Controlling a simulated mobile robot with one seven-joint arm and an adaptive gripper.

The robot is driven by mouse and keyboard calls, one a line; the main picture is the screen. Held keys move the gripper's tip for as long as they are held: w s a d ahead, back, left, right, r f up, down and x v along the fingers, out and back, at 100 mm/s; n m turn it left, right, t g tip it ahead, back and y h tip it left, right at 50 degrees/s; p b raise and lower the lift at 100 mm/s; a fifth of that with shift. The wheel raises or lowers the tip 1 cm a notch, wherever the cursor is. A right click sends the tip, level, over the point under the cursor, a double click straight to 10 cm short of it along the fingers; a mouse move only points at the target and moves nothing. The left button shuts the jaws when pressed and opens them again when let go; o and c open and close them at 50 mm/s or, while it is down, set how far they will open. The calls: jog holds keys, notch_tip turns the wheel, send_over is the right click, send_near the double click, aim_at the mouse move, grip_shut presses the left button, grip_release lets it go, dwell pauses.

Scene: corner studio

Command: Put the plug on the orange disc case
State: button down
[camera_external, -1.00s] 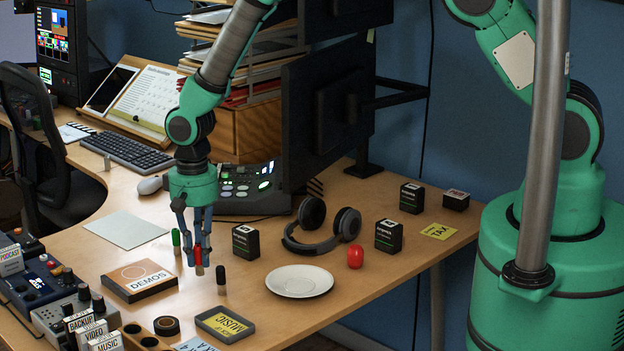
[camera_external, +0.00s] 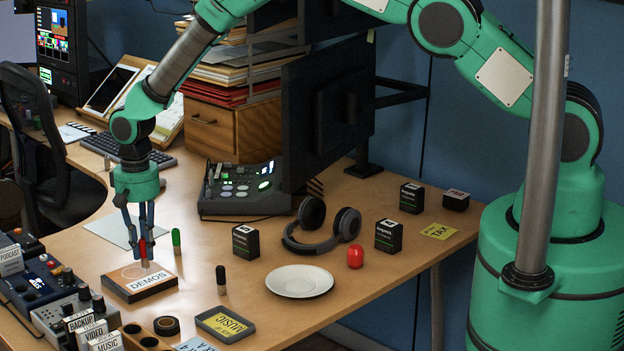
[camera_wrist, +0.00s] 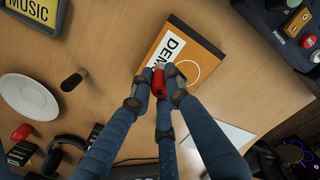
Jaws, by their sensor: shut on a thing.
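The orange disc case (camera_external: 118,283), labelled DEMOS, lies flat on the desk at the left front. It also shows in the wrist view (camera_wrist: 207,68), with its white label and ring mark. My gripper (camera_external: 141,243) is shut on a red plug (camera_external: 143,249) with a pale tip and holds it upright over the back part of the case. In the wrist view the red plug (camera_wrist: 158,82) sits between the fingers beside the label. I cannot tell whether its tip touches the case.
A green plug (camera_external: 176,240) and a black plug (camera_external: 221,278) stand on the desk to the right of the case. Audio gear (camera_external: 66,300) is at left.

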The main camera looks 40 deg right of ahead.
aim_at(142, 256)
jog(key=shift+w+a, duration=0.15)
jog(key=shift+w, duration=0.2)
jog(key=shift+f, duration=1.75)
jog(key=shift+f, duration=0.1)
jog(key=c, duration=1.7)
grip_release()
notch_tip(142, 256, up, 12)
jog(key=shift+r, duration=0.1)
